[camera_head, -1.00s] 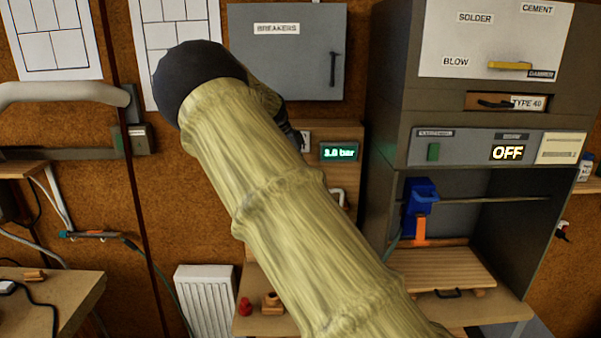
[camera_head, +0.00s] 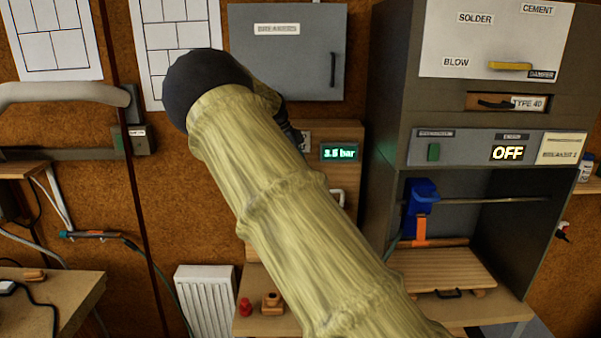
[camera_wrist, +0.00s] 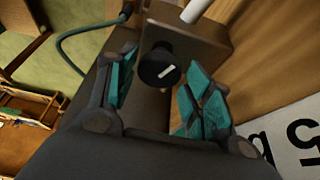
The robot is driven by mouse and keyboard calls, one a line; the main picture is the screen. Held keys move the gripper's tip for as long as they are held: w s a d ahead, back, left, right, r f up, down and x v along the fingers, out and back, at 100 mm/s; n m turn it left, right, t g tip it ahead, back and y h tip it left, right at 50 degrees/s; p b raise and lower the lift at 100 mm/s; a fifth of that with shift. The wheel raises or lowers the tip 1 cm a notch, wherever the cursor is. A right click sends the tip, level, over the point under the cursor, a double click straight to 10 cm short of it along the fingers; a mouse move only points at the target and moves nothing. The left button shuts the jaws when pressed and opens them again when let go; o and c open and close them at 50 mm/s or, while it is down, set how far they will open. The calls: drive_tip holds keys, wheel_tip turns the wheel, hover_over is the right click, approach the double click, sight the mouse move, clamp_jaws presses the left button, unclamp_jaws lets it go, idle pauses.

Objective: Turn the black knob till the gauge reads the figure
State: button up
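The black knob (camera_wrist: 160,66) with a white pointer mark shows in the wrist view, on a brownish box (camera_wrist: 190,42). My gripper (camera_wrist: 160,76) has its teal-padded fingers spread on both sides of the knob, with a gap visible on each side. In the head view my arm hides the knob and the gripper. The green-lit gauge (camera_head: 339,152) reads in bar; its digits are blurred, around 3.5. A white card (camera_wrist: 290,138) at the lower right of the wrist view shows part of a figure, a large 5 and a letter.
A grey breakers box (camera_head: 290,70) hangs above the gauge. A grey cabinet (camera_head: 392,130) with an OFF display (camera_head: 507,153) stands to the right. A white radiator (camera_head: 205,300) stands below.

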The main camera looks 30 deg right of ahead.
drive_tip(key=shift+o, duration=0.4)
drive_tip(key=shift+f, duration=0.1)
drive_tip(key=v, duration=1.2)
